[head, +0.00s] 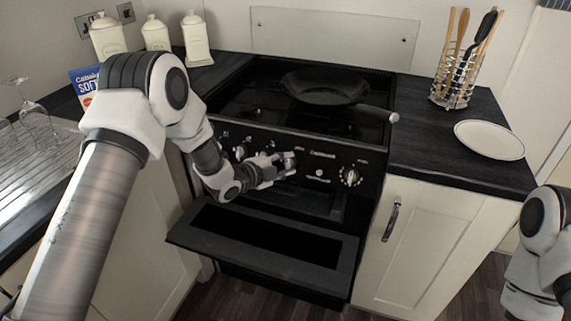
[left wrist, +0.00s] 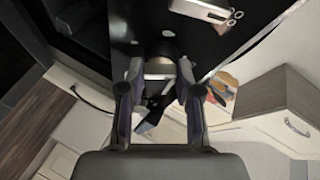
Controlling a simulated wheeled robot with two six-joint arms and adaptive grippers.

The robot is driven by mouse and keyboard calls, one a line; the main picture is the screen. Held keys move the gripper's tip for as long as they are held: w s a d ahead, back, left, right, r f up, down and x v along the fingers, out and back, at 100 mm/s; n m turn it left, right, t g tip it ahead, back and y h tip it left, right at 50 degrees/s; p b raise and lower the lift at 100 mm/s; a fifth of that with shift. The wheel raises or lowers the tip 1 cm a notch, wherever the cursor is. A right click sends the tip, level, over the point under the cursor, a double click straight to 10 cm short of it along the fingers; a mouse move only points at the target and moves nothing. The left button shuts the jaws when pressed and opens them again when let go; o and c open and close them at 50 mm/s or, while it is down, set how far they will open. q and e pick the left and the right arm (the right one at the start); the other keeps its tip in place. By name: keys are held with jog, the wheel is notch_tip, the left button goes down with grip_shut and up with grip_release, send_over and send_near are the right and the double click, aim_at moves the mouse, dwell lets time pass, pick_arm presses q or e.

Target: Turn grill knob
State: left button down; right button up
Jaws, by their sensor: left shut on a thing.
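The black cooker front (head: 325,150) carries a row of silver and black knobs. My left gripper (head: 280,165) is at a knob (head: 290,158) near the middle of this row, with its fingers closed around it. In the left wrist view the two fingers (left wrist: 158,74) stand on either side of the knob (left wrist: 160,66). The gripper partly hides the knob, so its pointer cannot be read. Another knob (head: 350,175) is free to the right, and one (head: 241,151) shows to the left. My right gripper is out of view; only part of my right arm shows.
Below the knobs a black door (head: 265,245) is folded down and juts out under my left arm. A frying pan (head: 325,88) sits on the hob, its handle pointing right. A white plate (head: 489,139) and a utensil holder (head: 455,82) stand on the right worktop.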

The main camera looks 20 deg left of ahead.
pick_arm(q)
jog(key=shift+m+g, duration=0.6)
jog(key=shift+m, duration=0.6)
jog(key=c, duration=0.8)
grip_release()
jog(key=v, duration=1.2)
